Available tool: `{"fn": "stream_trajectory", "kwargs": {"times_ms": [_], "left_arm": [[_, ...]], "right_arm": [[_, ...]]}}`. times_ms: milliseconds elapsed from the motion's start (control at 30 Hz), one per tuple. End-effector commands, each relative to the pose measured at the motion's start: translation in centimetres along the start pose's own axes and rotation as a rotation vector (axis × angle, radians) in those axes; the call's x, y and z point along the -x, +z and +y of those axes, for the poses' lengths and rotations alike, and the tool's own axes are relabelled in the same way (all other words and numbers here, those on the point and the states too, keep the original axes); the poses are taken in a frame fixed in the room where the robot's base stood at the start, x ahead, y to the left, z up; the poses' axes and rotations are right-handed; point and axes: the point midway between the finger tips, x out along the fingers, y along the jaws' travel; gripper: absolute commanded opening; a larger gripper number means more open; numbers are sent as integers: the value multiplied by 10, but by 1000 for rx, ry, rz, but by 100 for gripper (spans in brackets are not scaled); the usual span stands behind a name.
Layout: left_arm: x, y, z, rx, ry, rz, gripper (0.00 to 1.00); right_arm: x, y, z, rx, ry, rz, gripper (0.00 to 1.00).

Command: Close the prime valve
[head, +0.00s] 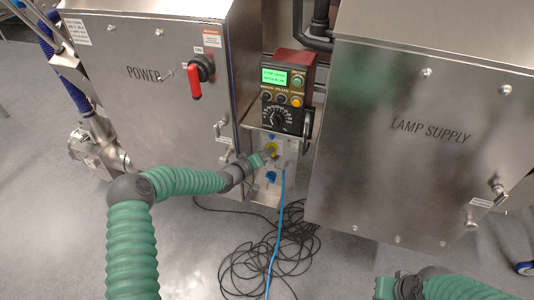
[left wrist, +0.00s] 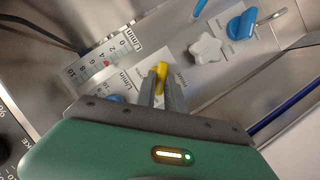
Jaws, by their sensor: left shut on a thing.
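The prime valve has a yellow handle (left wrist: 161,74) beside a PRIME label on a metal panel, seen in the left wrist view. In the head view the yellow (head: 272,148) shows small, below the control box. My left gripper (left wrist: 164,92) is shut on the yellow handle, one finger on each side. It also shows in the head view (head: 270,152), reaching the panel from the left. The lower part of the handle is hidden between the fingers. My right gripper is out of view; only part of the right arm shows at the bottom right.
A white star knob (left wrist: 206,47) and a blue valve handle (left wrist: 242,24) sit near the yellow one. A flow scale (left wrist: 106,58) lies left. Steel POWER (head: 150,95) and LAMP SUPPLY (head: 410,165) cabinets flank the panel.

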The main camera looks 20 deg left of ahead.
Motion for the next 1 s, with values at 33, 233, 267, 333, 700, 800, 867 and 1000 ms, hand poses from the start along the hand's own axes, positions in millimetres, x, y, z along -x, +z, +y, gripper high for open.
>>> {"fn": "stream_trajectory", "kwargs": {"times_ms": [33, 233, 267, 333, 700, 800, 867, 1000], "left_arm": [[1, -2, -3, 1, -4, 3, 16], [1, -1, -2, 0, -3, 2, 35], [0, -1, -2, 0, -3, 2, 35], [0, -1, -1, 0, -2, 2, 35], [37, -5, 2, 0, -4, 1, 35], [67, -6, 2, 1, -6, 1, 35], [85, -5, 2, 3, -6, 1, 35], [125, -4, 0, 2, -6, 1, 35]], "right_arm": [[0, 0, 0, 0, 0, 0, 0], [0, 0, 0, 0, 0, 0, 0], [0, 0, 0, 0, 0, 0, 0], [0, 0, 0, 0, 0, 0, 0], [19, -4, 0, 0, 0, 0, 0], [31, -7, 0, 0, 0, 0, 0], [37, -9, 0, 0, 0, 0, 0], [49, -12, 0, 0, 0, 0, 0]]}}
